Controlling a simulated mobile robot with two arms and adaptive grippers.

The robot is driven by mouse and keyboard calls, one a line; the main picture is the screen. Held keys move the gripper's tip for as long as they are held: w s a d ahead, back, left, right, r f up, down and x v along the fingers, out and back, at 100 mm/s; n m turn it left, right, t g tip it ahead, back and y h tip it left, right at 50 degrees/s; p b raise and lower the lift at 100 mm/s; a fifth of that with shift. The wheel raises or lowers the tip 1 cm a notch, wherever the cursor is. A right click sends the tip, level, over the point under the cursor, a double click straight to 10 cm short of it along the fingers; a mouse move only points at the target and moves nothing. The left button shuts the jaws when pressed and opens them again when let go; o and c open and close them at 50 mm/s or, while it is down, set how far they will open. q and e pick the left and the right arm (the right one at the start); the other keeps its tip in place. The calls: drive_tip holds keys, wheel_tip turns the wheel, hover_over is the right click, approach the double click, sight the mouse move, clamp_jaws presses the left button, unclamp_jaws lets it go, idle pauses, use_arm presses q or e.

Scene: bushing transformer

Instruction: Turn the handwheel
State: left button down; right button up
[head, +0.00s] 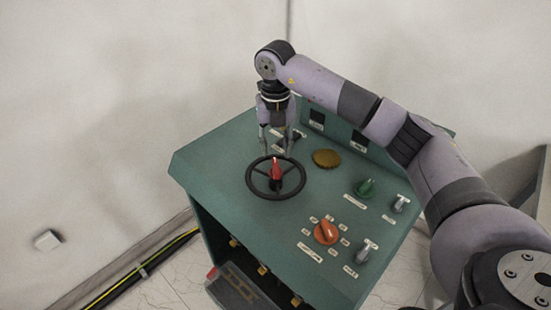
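The black handwheel (275,187) lies flat on the green top of the control cabinet (225,165), left of its middle. It has spokes, and a red pointed piece (276,169) stands at its centre. My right gripper (277,152) points down from above, just behind the wheel's far rim in the picture. Its two slim fingers are apart with nothing seen between them. I cannot tell whether the fingertips touch the wheel's rim. My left gripper is out of view.
An orange knob (326,232), a green knob (366,188), a brass-coloured disc (326,158) and two grey levers (399,203) (367,250) share the panel. My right arm passes over the panel's right rear side. Yellow-striped cables (140,268) run along the wall at the floor.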

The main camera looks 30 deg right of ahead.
sight(276, 164)
wheel_tip(276, 164, down, 6)
drive_tip(key=shift+f+p, duration=0.15)
drive_tip(key=shift+p, duration=0.5)
clamp_jaws()
idle(0.5)
